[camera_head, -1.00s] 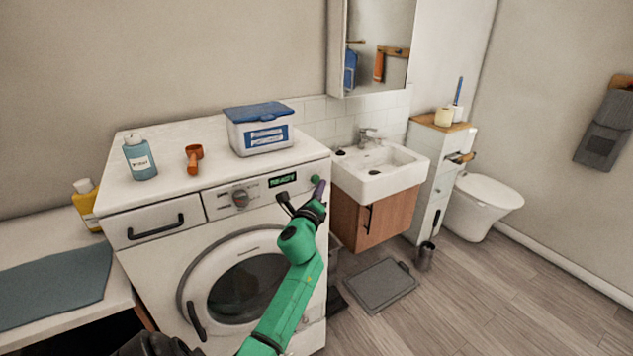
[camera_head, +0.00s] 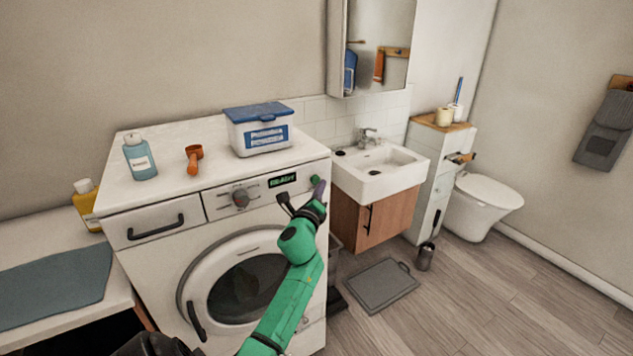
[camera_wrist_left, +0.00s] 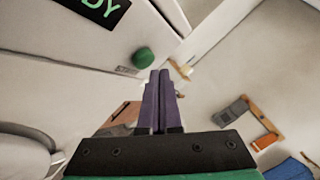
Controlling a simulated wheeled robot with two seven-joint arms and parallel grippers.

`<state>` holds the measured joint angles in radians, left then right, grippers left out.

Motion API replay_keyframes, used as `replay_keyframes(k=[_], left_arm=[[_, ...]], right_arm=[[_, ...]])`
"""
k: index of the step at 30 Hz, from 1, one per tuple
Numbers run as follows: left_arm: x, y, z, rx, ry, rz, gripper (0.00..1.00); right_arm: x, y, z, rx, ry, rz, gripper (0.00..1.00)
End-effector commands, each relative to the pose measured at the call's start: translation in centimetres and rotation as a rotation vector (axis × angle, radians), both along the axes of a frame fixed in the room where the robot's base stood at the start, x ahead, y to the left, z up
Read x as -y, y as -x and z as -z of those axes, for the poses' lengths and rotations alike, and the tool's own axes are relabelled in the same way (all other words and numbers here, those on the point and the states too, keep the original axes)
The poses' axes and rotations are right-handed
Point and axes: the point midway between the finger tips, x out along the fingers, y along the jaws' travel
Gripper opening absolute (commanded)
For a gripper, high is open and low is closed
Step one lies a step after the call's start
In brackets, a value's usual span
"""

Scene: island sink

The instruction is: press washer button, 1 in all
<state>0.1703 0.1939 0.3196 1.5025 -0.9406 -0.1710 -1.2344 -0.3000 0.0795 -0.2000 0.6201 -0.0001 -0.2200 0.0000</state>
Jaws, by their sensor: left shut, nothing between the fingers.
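The white washer (camera_head: 150,260) stands at the middle left with its round door closed. Its green round button (camera_head: 315,179) sits at the right end of the control panel, beside a dark display (camera_head: 283,180) with green letters. My left gripper (camera_head: 320,186) is shut and empty, its purple fingertips close beside the button. In the left wrist view the button (camera_wrist_left: 143,57) lies just beyond and left of the shut fingertips (camera_wrist_left: 160,74). The display there (camera_wrist_left: 100,10) ends in "DY". I cannot tell whether the fingers touch the button. My right gripper is not in view.
A blue-lidded box (camera_head: 260,128), an orange scoop (camera_head: 194,160) and a blue bottle (camera_head: 140,157) stand on the washer. A dial (camera_head: 240,198) is on the panel. A sink (camera_head: 385,170) stands close to the right. Floor is open at lower right.

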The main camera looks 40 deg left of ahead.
Motion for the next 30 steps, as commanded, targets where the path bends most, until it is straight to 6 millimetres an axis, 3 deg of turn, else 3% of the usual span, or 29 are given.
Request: replay_keyframes(k=[30], left_arm=[[-0.84,-0.24,0.0,0.0,0.0,0.0,0.0]], right_arm=[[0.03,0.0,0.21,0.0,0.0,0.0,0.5]])
